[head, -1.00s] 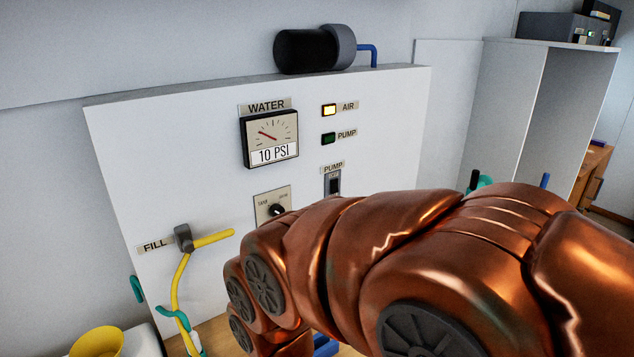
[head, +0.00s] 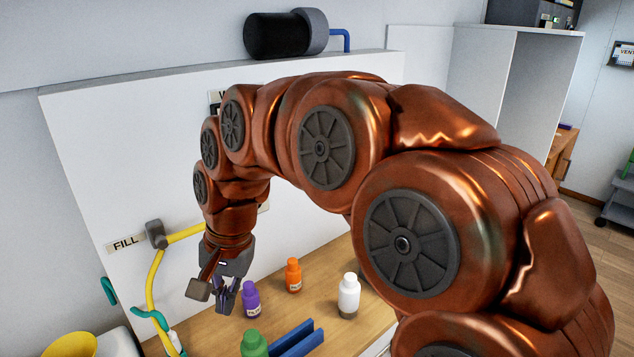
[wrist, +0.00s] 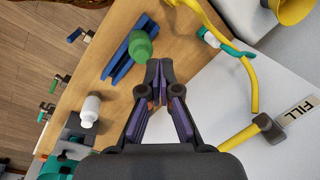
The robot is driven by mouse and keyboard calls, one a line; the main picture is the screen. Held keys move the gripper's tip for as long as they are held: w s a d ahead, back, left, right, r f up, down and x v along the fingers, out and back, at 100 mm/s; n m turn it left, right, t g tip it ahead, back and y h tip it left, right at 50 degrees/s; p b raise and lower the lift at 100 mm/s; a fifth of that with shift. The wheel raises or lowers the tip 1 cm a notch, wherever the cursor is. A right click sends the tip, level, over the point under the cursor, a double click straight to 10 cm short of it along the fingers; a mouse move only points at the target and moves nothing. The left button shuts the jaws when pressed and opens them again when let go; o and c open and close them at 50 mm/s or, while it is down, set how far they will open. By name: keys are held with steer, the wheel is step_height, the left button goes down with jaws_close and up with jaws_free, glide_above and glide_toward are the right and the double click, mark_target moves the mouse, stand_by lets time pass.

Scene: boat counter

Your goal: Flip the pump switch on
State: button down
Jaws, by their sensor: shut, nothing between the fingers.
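The pump switch, its label and the panel lights are hidden behind my arm in the head view, and the wrist view does not show them. The white panel (head: 110,150) stands upright behind my arm, with only a corner of the water gauge's label (head: 216,97) showing. My gripper (head: 228,302) points down in front of the panel's lower part, just left of a purple bottle (head: 251,298). In the wrist view my gripper (wrist: 160,68) has its fingertips together and empty, near a green bottle (wrist: 140,45).
A yellow fill handle (head: 185,234) and hose lie left of my gripper. The wooden counter (head: 320,265) carries orange (head: 293,275), white (head: 348,295) and green (head: 254,343) bottles and a blue rack (head: 298,338). A black cylinder (head: 280,35) sits atop the panel.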

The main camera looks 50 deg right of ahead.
steer(key=w+d+r+m+t+b, duration=0.1)
steer(key=w+d+r+m+t, duration=0.15)
steer(key=w+d+m, duration=0.5)
steer(key=w+d+r+m+t+b, duration=0.1)
steer(key=w+d+r+m, duration=0.3)
steer(key=d, duration=0.6)
steer(key=s+d+r+m+t+h+b, duration=0.1)
steer(key=s+d+m+t+h+b, duration=0.1)
steer(key=d+m, duration=1.3)
steer(key=d+t, duration=0.1)
steer(key=d, duration=0.8)
steer(key=shift+s, duration=0.15)
steer(key=shift+d, duration=0.1)
steer(key=w+r+p+x, duration=0.1)
steer(key=p+x, duration=0.3)
steer(key=x, duration=0.8)
steer(key=shift+w+d, duration=0.3)
steer(key=shift+w, duration=0.55)
